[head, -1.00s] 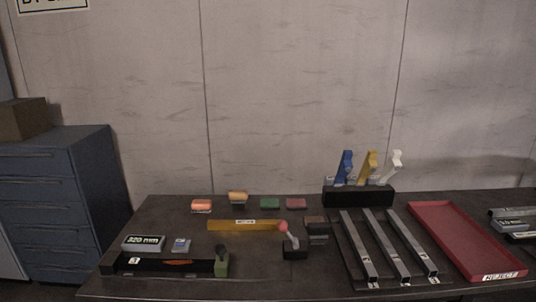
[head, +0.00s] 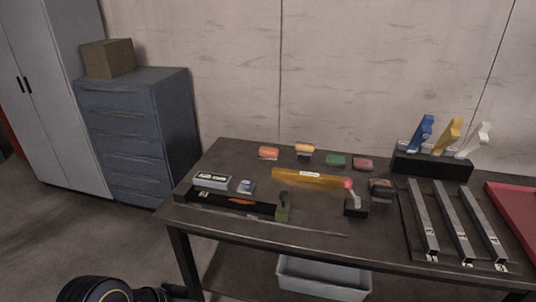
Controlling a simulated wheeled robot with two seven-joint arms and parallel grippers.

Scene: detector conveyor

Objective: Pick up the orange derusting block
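Several small coloured blocks stand in a row near the back edge of the dark table (head: 240,225). The leftmost is an orange-red block (head: 268,152) on a pale base. Just right of it is a lighter, yellowish-orange block (head: 305,148). A green block (head: 335,160) and a dull red block (head: 363,164) follow to the right. Nothing touches the orange-red block. A dark rounded part of my own arm shows at the bottom left, below the table's left end. Neither gripper can be seen.
In front of the blocks lie a yellow bar (head: 310,178), a grey display box (head: 212,180) and a long black tool (head: 232,203). A black stand (head: 432,165) holds blue, yellow and white tools. Metal bars and a red tray (head: 517,212) are right. A grey bin (head: 324,279) sits below.

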